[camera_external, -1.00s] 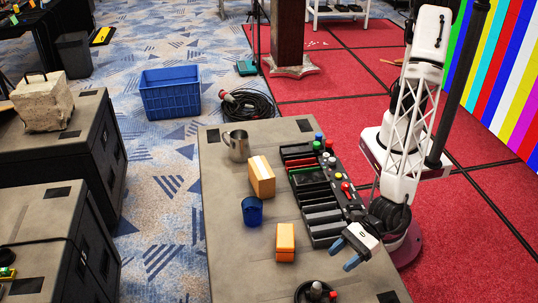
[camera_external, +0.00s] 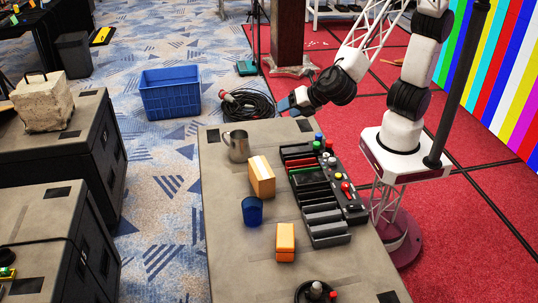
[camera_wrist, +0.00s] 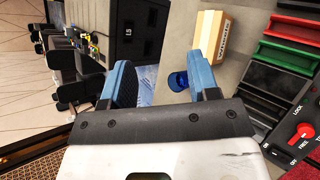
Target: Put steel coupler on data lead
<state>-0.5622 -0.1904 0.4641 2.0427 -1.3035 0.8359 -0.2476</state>
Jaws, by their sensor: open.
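A black coiled cable (camera_external: 246,104) with a red-and-white plug lies on the blue carpet beyond the far end of the case; it looks like the data lead. A steel mug-like piece with a handle (camera_external: 237,146) stands upright on the far left corner of the case. I cannot tell whether it is the steel coupler; I see no other clear candidate. My gripper (camera_external: 286,103) is raised near the far end of the case, right of the cable in the picture. Its blue fingers (camera_wrist: 163,80) are apart and empty in the wrist view. Neither cable nor steel piece is clear there.
The grey case top (camera_external: 225,235) holds two orange-and-cream boxes (camera_external: 262,177) (camera_external: 285,243), a blue cup (camera_external: 252,211) and a black control panel with trays (camera_external: 318,196). A blue crate (camera_external: 171,97) stands on the carpet. A dark pole (camera_external: 461,90) rises beside my arm.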

